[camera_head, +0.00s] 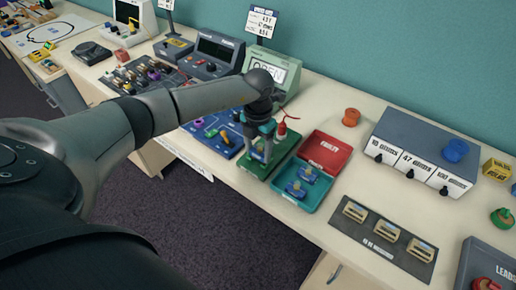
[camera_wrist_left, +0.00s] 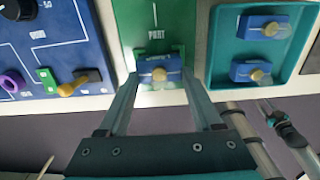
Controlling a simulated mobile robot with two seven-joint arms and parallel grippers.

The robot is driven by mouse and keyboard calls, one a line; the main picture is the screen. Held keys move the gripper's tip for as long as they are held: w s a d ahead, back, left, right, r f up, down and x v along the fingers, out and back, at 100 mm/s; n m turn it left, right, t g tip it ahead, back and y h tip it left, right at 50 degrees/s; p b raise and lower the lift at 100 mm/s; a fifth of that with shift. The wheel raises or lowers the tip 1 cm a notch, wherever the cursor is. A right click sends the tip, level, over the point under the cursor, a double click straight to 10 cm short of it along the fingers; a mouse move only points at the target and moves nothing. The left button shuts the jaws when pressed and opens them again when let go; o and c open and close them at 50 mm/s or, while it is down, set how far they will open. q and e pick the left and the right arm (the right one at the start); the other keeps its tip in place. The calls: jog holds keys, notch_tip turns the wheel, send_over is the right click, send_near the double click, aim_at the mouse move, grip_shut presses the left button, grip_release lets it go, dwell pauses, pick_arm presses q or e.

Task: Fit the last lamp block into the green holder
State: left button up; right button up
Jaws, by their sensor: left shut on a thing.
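My left gripper (camera_head: 261,143) reaches down over the green holder (camera_head: 286,148) in the head view. It is shut on a blue lamp block (camera_wrist_left: 159,72) with a gold-coloured dome, seen between the fingers in the left wrist view. The block is at the near end of the green holder, below the printed word PART on its plate (camera_wrist_left: 153,32). I cannot tell whether the block is fully seated. Two similar lamp blocks, one at the back (camera_wrist_left: 263,27) and one nearer (camera_wrist_left: 251,72), lie in the teal tray (camera_wrist_left: 222,45) to the right.
A red tray (camera_head: 338,154) adjoins the teal tray. A blue board (camera_head: 203,137) lies left of the holder, and a red-tipped lever (camera_head: 282,129) stands at the holder's back. A dark plate (camera_head: 345,229) with several pieces lies to the right. The table's front edge is close.

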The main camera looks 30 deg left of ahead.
pick_arm(q)
jog(key=shift+f+b, duration=0.4)
jog(key=shift+f, duration=0.1)
dwell(0.3)
jog(key=o, duration=1.4)
jog(key=shift+r+p, duration=3.35)
jog(key=shift+r, duration=0.7)
